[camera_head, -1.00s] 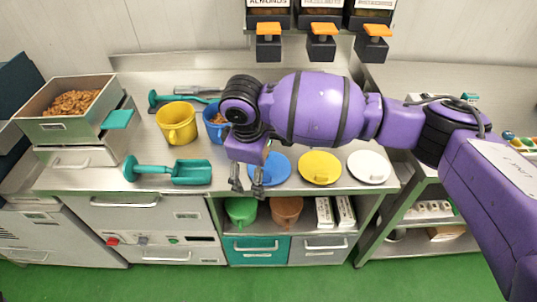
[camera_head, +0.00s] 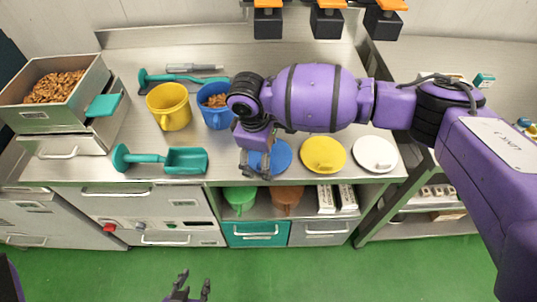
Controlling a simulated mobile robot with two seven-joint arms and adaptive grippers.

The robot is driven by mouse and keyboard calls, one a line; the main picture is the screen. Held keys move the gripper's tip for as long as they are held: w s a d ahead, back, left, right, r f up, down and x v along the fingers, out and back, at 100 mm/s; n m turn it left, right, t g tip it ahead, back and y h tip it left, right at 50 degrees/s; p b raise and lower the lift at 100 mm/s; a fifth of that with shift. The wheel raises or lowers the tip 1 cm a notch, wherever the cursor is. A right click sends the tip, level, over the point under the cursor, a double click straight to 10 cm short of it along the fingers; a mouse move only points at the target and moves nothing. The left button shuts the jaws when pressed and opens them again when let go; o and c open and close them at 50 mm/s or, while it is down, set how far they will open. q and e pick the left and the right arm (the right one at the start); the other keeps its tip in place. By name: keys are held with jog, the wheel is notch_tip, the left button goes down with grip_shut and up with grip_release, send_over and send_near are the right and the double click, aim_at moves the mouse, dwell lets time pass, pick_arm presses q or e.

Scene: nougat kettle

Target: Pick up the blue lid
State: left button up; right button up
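The blue lid (camera_head: 283,155) lies flat on the steel counter, left of the yellow lid (camera_head: 323,152). My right gripper (camera_head: 255,170), on the purple arm from the right, points down over the blue lid's left part. Its two fingers are apart, and it covers part of the lid. Whether the fingers touch the lid is hard to tell. My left gripper (camera_head: 194,287) shows at the bottom edge over the green floor. Its fingers are apart and empty, and its arm is mostly out of view.
A white lid (camera_head: 375,154) lies right of the yellow one. A blue mug (camera_head: 215,117), a yellow mug (camera_head: 170,108) and a teal scoop (camera_head: 180,160) stand or lie to the left. A bin of nuts (camera_head: 70,115) is far left. Dispensers (camera_head: 328,22) hang at the back.

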jog(key=shift+s, duration=0.1)
jog(key=c, duration=1.9)
jog(key=shift+f, duration=0.1)
grip_shut()
jog(key=shift+s, duration=0.1)
